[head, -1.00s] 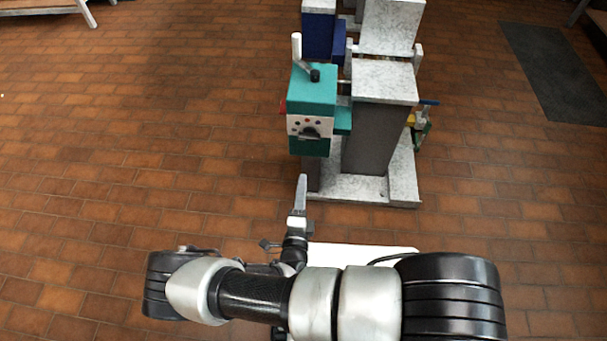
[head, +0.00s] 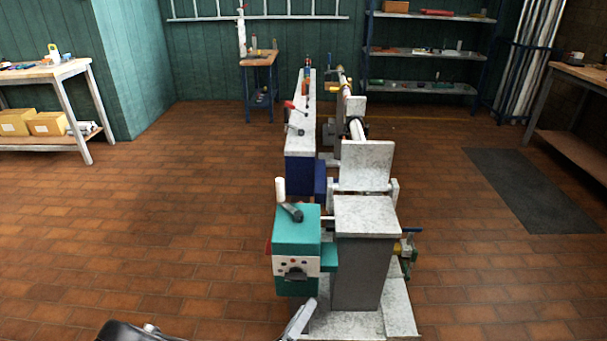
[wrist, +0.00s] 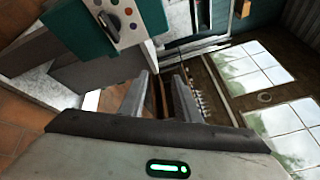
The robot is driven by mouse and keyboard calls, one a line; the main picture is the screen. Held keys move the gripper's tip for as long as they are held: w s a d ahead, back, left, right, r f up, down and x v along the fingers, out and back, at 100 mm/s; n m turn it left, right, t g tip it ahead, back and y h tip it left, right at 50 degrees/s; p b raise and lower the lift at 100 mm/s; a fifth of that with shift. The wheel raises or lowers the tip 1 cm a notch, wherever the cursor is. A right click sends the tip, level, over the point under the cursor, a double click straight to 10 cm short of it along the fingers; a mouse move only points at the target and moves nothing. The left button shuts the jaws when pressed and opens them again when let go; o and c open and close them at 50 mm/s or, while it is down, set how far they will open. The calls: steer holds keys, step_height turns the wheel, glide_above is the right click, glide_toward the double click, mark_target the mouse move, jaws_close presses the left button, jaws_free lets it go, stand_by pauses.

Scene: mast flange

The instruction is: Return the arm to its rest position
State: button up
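My gripper (head: 303,316) shows at the bottom edge of the head view, just below and in front of the teal machine box (head: 297,232). One pale finger is visible there, tilted up to the right. In the wrist view my gripper (wrist: 164,84) shows two grey fingers with a gap between them and nothing held. Part of my black arm (head: 135,332) shows at the bottom left of the head view. The rest of the arm is out of frame. The teal box with its buttoned white panel (wrist: 128,18) is at the upper left of the wrist view.
A grey speckled machine block (head: 365,255) stands right of the teal box, and a long machine bed (head: 302,140) runs back. Workbenches (head: 62,75) stand left and right. A dark mat (head: 528,190) lies at right. Tiled floor is open on both sides.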

steer(key=s+d+r+m+g+h, duration=0.1)
steer(key=s+d+r+m+g, duration=0.1)
steer(key=d+r+m+g, duration=0.6)
steer(key=s+d+r+m+g+h, duration=0.1)
steer(key=s+d+r+m+g, duration=0.3)
steer(key=r+m, duration=0.7)
steer(key=s+d+r+m+g+y, duration=0.1)
steer(key=s+r+m+y, duration=0.25)
steer(key=r+m, duration=0.4)
steer(key=s+d+r+m+y, duration=0.25)
steer(key=r+m+y, duration=0.25)
steer(key=m, duration=0.6)
steer(key=s+r+m+t+y+p, duration=0.1)
steer(key=r+m+p, duration=0.1)
steer(key=r+p, duration=1)
steer(key=s+a+r+m+t+y+p, duration=0.1)
steer(key=s+r+m+t+p, duration=0.1)
steer(key=r+p, duration=0.9)
step_height(320, 180, up, 7)
steer(key=shift+a+r+m+p, duration=0.1)
steer(key=shift+a+m+p, duration=0.2)
steer(key=shift+m, duration=0.35)
steer(key=shift+d, duration=0.1)
